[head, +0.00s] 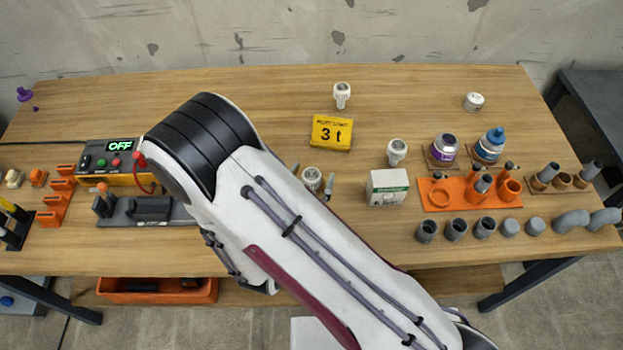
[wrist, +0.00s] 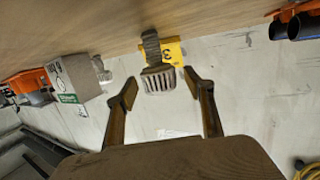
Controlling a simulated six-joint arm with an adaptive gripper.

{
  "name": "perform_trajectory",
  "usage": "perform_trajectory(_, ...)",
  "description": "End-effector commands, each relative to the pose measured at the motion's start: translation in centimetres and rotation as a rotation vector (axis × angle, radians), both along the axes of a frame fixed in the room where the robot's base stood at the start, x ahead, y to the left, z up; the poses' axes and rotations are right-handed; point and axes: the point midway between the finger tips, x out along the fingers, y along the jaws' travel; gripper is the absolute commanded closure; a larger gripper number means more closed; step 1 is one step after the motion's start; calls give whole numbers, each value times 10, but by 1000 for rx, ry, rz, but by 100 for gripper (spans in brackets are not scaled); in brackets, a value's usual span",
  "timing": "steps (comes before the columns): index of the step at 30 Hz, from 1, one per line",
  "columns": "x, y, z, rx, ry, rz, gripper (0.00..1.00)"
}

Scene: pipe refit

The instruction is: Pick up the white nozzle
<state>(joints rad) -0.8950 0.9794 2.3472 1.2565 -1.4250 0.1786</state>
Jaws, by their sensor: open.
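Three whitish nozzles with round ringed tops stand on the wooden table in the head view. One nozzle (head: 312,175) is beside my arm, one (head: 397,150) is behind the white box, and one (head: 342,94) is at the back. My gripper (head: 313,182) is mostly hidden by my arm; its fingertips show on either side of the nearest nozzle. In the wrist view my gripper (wrist: 160,78) is open. A slotted, shaded whitish nozzle head (wrist: 158,82) with a darker stem lies between the fingers, with gaps visible on both sides.
A yellow "3 t" sign (head: 331,132) is just behind the nearest nozzle. A white box (head: 387,187) stands to its right. An orange holder (head: 470,194) with pipe parts is farther right. A control box (head: 110,160) reading OFF is at left. The back middle has free room.

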Motion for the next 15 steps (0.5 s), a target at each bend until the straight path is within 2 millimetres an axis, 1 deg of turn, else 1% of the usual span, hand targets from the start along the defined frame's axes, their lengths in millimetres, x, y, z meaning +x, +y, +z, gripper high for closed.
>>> perform_trajectory(5, 6, -3, -1, 1, 0, -1, 47)
perform_trajectory(15, 7, -3, -1, 1, 0, 0, 47)
